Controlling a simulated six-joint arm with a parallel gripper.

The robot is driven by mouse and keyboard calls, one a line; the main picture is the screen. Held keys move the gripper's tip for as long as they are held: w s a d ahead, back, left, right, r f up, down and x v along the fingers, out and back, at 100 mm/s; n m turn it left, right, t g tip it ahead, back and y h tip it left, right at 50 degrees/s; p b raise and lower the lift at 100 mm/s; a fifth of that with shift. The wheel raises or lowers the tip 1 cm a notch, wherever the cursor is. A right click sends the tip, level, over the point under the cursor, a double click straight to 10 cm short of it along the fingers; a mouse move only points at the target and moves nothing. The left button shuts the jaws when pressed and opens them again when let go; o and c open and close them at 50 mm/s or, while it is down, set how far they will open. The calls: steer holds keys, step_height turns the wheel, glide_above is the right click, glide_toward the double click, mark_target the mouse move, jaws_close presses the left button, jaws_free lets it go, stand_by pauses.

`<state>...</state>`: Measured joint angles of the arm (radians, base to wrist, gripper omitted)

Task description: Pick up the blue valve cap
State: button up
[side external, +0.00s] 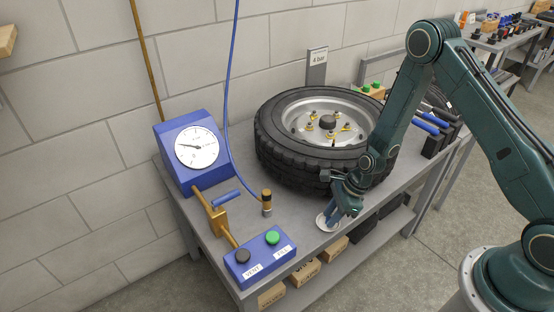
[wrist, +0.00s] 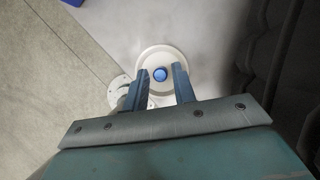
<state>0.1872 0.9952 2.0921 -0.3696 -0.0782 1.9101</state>
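The blue valve cap (wrist: 160,74) shows in the wrist view as a small round blue piece in the middle of a white round dish (wrist: 147,58). My gripper (wrist: 158,72) is open, with one finger on each side of the cap. A gap shows between each finger and the cap. In the side external view my gripper (side external: 335,212) points down over the white dish (side external: 325,224) near the bench's front edge. The cap is hidden there behind the fingers. How high the fingertips are above the dish is hard to tell.
A large tire on a rim (side external: 270,152) lies on the bench just behind my gripper. A blue gauge box (side external: 172,172), a blue button box (side external: 272,268), and an upright brass-colored fitting on a blue hose (side external: 267,203) stand to the left. Bare bench (side external: 225,172) lies between them and the tire.

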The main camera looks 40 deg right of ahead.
steer(key=shift+f, duration=0.15)
steer(key=shift+c, duration=0.2)
jaws_close()
stand_by(0.4)
step_height(320, 180, up, 20)
stand_by(0.9)
steer(key=shift+w, duration=0.1)
stand_by(0.5)
